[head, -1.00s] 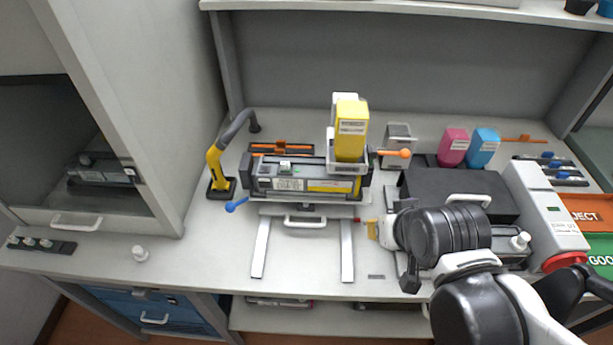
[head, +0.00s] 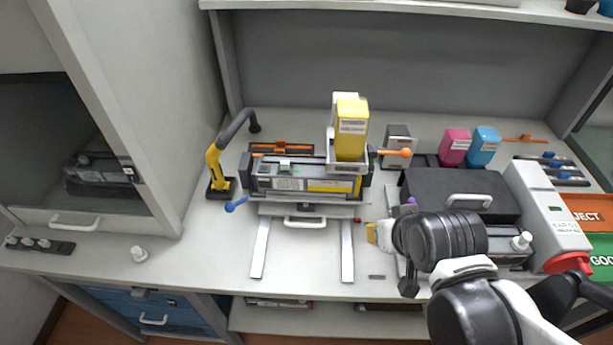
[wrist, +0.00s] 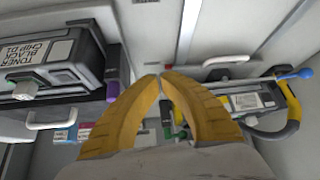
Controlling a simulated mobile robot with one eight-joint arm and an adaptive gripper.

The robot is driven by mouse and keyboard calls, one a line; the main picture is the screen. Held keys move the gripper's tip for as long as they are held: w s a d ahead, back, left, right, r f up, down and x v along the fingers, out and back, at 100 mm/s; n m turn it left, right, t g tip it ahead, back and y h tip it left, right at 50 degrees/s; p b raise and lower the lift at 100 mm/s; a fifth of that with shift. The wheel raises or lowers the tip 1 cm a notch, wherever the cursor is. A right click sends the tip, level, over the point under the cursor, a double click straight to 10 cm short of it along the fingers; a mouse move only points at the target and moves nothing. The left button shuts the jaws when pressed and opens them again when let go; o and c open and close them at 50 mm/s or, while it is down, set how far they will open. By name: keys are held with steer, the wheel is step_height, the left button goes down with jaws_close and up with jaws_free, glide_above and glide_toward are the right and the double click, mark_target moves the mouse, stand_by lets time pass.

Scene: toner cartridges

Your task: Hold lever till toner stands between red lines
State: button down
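A grey and black toner cartridge (head: 290,184) with a yellow label lies in a cradle at mid-bench. A yellow toner bottle (head: 352,130) stands in a white holder on its right end. An orange-knobbed lever (head: 397,152) sticks out to the right of the bottle, and a blue-knobbed lever (head: 236,204) sticks out at the cradle's left; the blue one also shows in the wrist view (wrist: 296,75). Red lines and a toner level cannot be made out. My gripper (head: 371,232) is low right of the cradle, apart from both levers. Its yellow fingers (wrist: 160,76) nearly meet, with nothing between them.
A black unit (head: 455,190) with a white handle stands behind my arm. Pink (head: 454,147) and blue (head: 484,147) bottles stand behind it. A white device (head: 545,215) is at right. A yellow post (head: 215,165) with a dark hose stands left.

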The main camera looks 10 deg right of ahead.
steer(key=shift+f+b, duration=3.05)
steer(key=shift+f, duration=1.45)
stand_by(1.4)
step_height(320, 180, up, 8)
steer(key=p, duration=0.8)
step_height(320, 180, up, 6)
glide_above(371, 250)
steer(key=r, duration=0.2)
steer(key=s+r, duration=0.1)
steer(key=r, duration=0.2)
steer(key=shift+s, duration=0.2)
